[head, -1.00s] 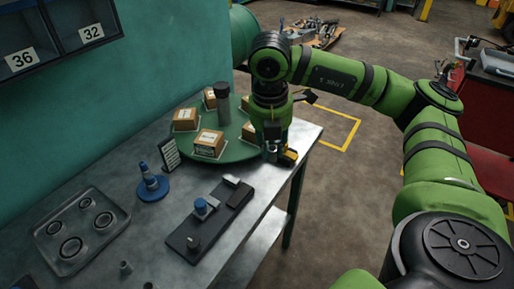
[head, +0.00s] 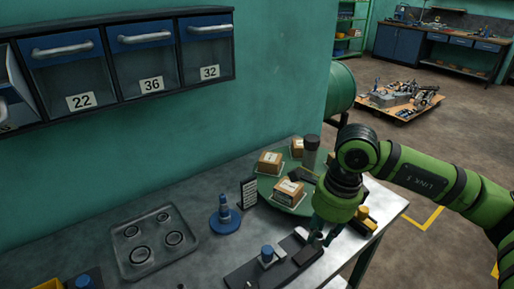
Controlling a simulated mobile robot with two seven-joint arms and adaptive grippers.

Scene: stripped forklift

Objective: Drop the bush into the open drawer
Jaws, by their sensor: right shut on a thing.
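My right gripper (head: 322,239) is low over the workbench (head: 190,262), beside the right end of the dark fixture bar. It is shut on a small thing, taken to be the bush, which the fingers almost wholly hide. The drawer unit hangs on the green wall at upper left. Its drawers labelled 22 (head: 82,85), 36 (head: 148,70) and 32 (head: 208,60) look closed. A drawer at the far left edge (head: 14,98) sits at a different angle and looks open; most of it is cut off. My left gripper is out of view.
A round green turntable (head: 262,188) with boxes (head: 288,192) and a dark cylinder (head: 311,152) stands behind the gripper. A blue stand (head: 224,214), a sign (head: 249,193), a tray with rings (head: 148,243) and a fixture bar (head: 245,275) occupy the bench.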

